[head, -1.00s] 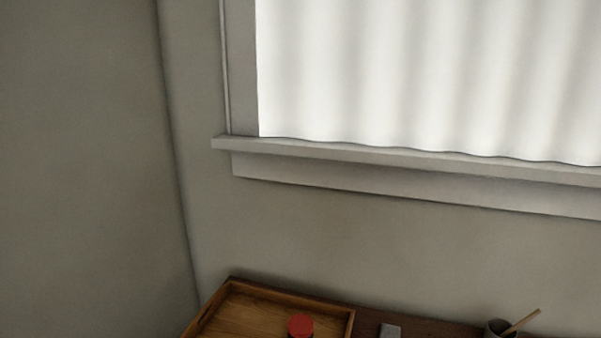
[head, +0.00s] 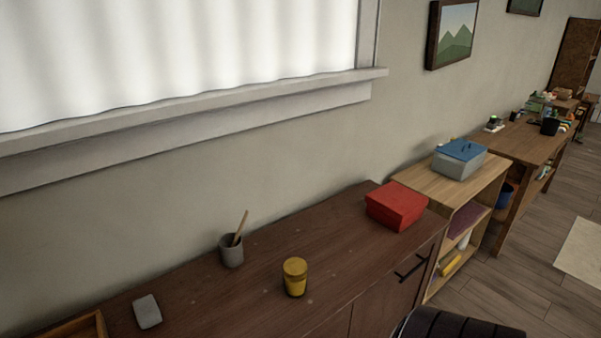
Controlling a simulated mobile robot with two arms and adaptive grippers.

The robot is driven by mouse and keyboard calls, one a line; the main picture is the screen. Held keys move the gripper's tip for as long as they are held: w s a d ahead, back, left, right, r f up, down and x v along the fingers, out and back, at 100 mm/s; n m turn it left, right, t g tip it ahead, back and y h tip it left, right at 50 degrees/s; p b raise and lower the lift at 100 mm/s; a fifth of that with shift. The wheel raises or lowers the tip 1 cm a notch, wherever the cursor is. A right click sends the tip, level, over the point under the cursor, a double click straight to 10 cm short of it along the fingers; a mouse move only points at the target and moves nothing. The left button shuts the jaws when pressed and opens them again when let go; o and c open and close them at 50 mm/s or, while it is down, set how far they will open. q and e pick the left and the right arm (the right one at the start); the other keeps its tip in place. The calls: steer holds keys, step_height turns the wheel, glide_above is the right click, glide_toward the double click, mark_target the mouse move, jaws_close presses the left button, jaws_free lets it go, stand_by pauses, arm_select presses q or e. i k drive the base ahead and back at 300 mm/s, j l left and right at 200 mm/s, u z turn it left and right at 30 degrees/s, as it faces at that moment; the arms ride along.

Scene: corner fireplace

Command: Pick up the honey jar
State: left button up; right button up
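A small yellow jar with a yellow lid (head: 295,277), which looks like the honey jar, stands upright on the dark wooden cabinet (head: 210,297) under the window. It is to the right of a grey cup and apart from other things. Neither of my grippers shows in the head view.
On the cabinet are a grey cup (head: 231,251) with a wooden stick, a small grey block (head: 147,311), a wooden tray (head: 98,325) and a red box (head: 396,206). A lighter shelf with a blue-lidded box (head: 459,159) adjoins. A dark ribbed object (head: 455,325) is at the bottom edge.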

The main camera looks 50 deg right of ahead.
mark_target(294, 288)
steer(key=z, duration=1.6)
